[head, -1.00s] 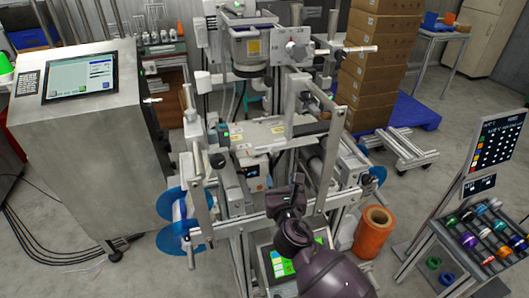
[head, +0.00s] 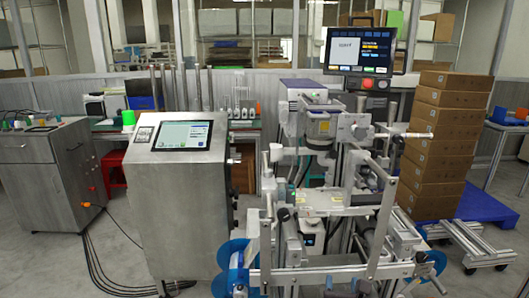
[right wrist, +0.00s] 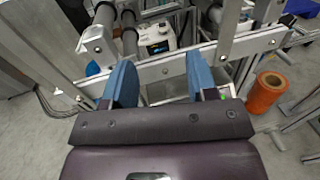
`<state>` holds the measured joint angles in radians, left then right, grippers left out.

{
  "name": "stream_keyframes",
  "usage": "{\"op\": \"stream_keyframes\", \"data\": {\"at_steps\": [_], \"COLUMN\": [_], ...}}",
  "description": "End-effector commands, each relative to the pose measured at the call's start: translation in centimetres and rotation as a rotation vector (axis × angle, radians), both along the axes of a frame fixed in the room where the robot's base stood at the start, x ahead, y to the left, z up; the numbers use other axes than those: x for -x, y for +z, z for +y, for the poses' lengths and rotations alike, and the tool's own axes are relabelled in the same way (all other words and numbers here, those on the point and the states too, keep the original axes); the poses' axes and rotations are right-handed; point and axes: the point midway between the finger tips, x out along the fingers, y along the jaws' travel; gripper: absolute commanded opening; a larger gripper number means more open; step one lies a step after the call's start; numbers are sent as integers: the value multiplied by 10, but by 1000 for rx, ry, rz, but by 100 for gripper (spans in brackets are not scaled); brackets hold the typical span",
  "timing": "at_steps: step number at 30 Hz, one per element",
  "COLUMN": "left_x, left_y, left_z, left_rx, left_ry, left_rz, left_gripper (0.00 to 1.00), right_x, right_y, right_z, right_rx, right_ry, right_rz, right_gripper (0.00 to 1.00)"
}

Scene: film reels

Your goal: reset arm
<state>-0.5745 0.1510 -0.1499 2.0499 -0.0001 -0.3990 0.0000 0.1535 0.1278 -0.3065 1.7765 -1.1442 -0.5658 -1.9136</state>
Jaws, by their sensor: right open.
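My right gripper (right wrist: 160,66) shows in the right wrist view with its two blue fingers wide apart and nothing between them. It is over the front of the film reel machine (head: 318,270), whose pale metal crossbar (right wrist: 170,70) runs just beyond the fingertips. I cannot tell whether the fingers touch the bar. In the head view I cannot clearly make out my right gripper. My left gripper is in neither view.
An orange roll (right wrist: 266,92) stands on the floor right of the gripper. A steel cabinet with a screen (head: 182,135) is left of the machine. Stacked brown boxes (head: 440,145) stand behind right on a blue pallet (head: 490,205).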

Motion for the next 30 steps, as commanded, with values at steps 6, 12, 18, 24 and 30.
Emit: {"op": "stream_keyframes", "data": {"at_steps": [6, 12, 18, 24, 30], "left_x": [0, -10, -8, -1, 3], "left_y": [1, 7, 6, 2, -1], "left_z": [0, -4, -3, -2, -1], "left_rx": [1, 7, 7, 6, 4], "left_ry": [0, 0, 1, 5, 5], "left_rz": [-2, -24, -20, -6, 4], "left_gripper": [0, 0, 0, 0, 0], "right_x": [-1, -1, 8, 38, 94], "right_y": [-1, 2, -1, -24, -61], "right_z": [4, 10, 10, -1, -23], "right_rx": [-332, -793, -1346, -1928, -2530], "right_ry": [21, 52, 48, -43, -265], "right_rz": [-36, -58, -53, -23, -21], "right_gripper": [53, 53, 53, 53, 53]}}
